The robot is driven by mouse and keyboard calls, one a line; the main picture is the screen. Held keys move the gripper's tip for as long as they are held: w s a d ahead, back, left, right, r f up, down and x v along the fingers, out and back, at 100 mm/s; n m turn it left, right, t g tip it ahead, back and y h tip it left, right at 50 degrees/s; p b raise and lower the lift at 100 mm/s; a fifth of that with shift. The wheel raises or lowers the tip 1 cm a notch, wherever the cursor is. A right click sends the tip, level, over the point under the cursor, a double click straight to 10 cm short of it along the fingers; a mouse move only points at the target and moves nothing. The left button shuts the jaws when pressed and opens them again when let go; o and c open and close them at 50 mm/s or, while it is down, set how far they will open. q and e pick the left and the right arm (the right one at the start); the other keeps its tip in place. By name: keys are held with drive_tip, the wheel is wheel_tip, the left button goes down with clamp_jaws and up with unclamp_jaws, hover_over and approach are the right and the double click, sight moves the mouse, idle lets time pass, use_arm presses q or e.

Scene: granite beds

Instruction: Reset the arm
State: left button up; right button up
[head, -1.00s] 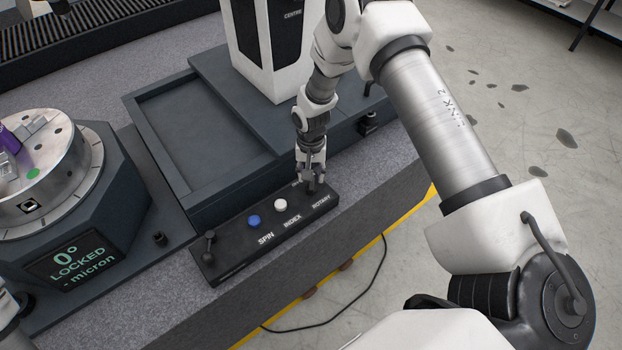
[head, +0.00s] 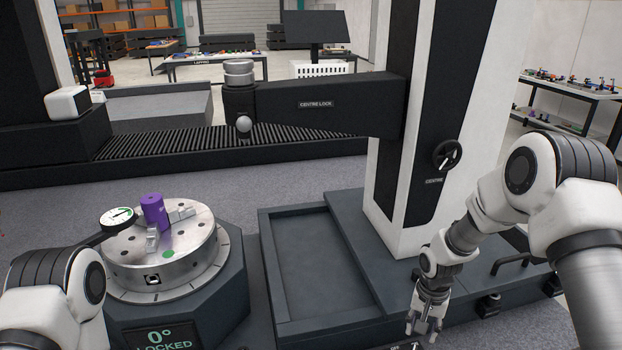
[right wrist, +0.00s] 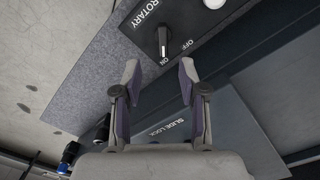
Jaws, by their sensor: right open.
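My right gripper (head: 425,328) hangs at the lower right of the head view, pointing down by the front of the dark base. In the right wrist view its two fingers (right wrist: 160,72) are apart with nothing between them. The black ROTARY knob (right wrist: 163,40) lies just beyond the fingertips, and its white mark points toward ON. Part of a white button (right wrist: 213,3) shows at the top edge. My left arm shows at the lower left of the head view, but its gripper is not visible.
A round metal table (head: 195,268) carries a purple part (head: 154,212) and clamps; a dial gauge (head: 118,218) is beside the part. Its screen (head: 165,338) reads 0° LOCKED. A CENTRE LOCK arm (head: 320,107) extends from a tall column (head: 433,110). An empty tray (head: 318,265) lies between.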

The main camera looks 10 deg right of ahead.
drive_tip(key=s+a+f+n, duration=0.2)
drive_tip(key=s+f, duration=0.2)
drive_tip(key=s, duration=0.5)
drive_tip(key=s+a+f+n, duration=0.2)
drive_tip(key=s+a+f, duration=0.1)
drive_tip(key=s, duration=0.6)
drive_tip(key=s+a+f+n, duration=0.2)
drive_tip(key=s+f, duration=0.4)
drive_tip(key=s, duration=0.4)
drive_tip(key=shift+a+n, duration=0.4)
drive_tip(key=shift+a, duration=0.05)
drive_tip(key=shift+s+r, duration=0.1)
drive_tip(key=shift+c, duration=0.4)
